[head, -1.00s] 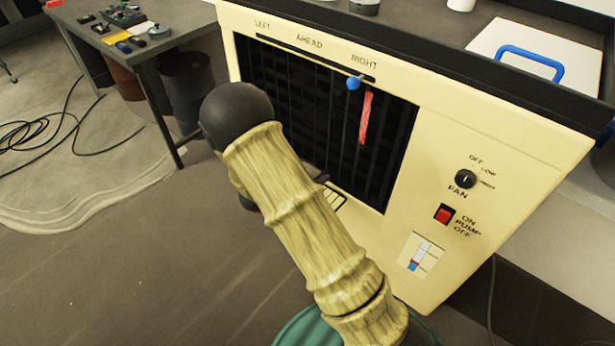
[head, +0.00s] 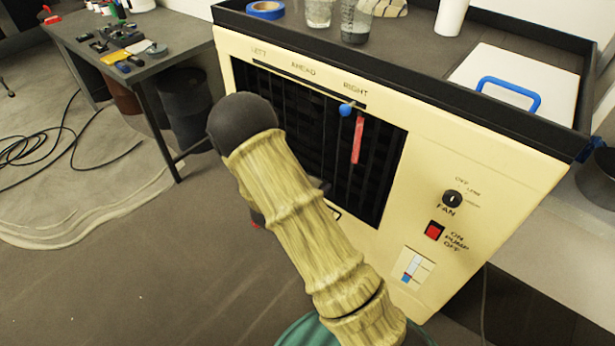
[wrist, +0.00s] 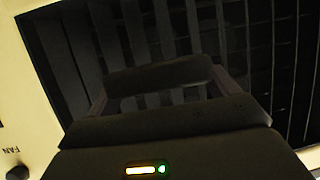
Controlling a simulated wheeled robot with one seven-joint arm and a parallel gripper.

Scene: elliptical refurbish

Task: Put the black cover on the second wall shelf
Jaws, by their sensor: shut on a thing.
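My gripper (wrist: 157,92) shows in the wrist view, its two fingers apart with a dark, flat piece (wrist: 160,75) between their tips. This piece looks like the black cover, but its outline is hard to tell against the dark slatted grille (wrist: 240,60) behind it. In the head view my arm hides most of the gripper. Only a small dark part shows beside the arm, in front of the grille (head: 375,175) of the cream cooler (head: 500,160). No wall shelf is in view.
The cooler's black-rimmed top holds a blue tape roll (head: 265,10), glasses (head: 356,22) and a white board with a blue handle (head: 510,92). A grey table (head: 160,75) with tools stands at the left. A black cable (head: 40,145) lies on the floor, which is otherwise open at lower left.

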